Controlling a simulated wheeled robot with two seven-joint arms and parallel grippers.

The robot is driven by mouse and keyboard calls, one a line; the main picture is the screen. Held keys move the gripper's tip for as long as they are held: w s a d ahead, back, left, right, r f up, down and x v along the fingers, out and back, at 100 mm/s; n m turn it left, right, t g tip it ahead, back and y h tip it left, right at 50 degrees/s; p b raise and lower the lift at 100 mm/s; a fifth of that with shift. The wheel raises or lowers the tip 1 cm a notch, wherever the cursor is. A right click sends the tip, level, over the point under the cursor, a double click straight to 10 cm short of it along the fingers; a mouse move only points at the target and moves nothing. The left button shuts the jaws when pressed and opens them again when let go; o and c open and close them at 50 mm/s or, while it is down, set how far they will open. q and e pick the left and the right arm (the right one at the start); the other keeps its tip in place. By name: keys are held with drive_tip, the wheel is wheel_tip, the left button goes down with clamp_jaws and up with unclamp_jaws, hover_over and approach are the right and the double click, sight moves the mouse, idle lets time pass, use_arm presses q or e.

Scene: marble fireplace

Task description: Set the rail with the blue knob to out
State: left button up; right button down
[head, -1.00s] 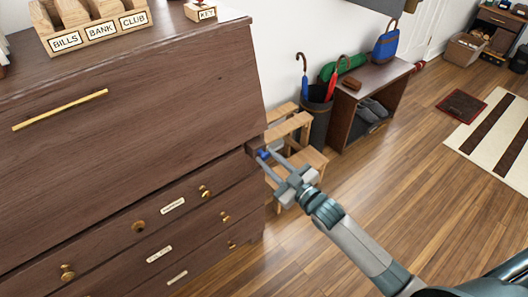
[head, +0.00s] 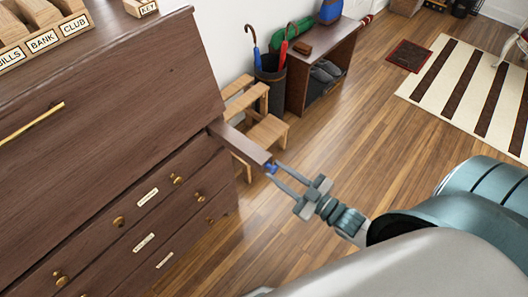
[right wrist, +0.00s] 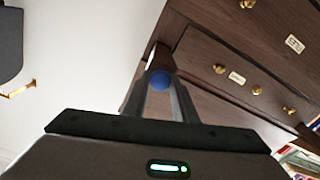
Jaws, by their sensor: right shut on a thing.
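The rail (head: 240,144) is a dark wooden bar that sticks well out from the right side of the desk's front. Its blue knob (head: 271,168) is at the outer end; the knob also shows in the right wrist view (right wrist: 160,80). My right gripper (head: 275,171) is shut on the blue knob, with one finger on each side of it. In the right wrist view the two fingers (right wrist: 161,90) run up to the knob. My left gripper is not in view.
The dark desk (head: 110,110) has labelled drawers with brass knobs below a closed slanted front. A wooden step stool (head: 262,130) stands just behind the rail. An umbrella stand (head: 270,88) and a low bench (head: 325,65) are farther back.

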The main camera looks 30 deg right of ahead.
drive_tip(key=shift+v, duration=1)
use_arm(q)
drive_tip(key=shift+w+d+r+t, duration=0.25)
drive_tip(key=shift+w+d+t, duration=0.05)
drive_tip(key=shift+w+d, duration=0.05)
use_arm(e)
drive_tip(key=shift+s+f, duration=0.1)
drive_tip(key=c, duration=1.7)
unclamp_jaws()
drive_tip(key=shift+s, duration=0.1)
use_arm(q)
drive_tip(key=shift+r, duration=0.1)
use_arm(e)
drive_tip(key=shift+s+d, duration=0.1)
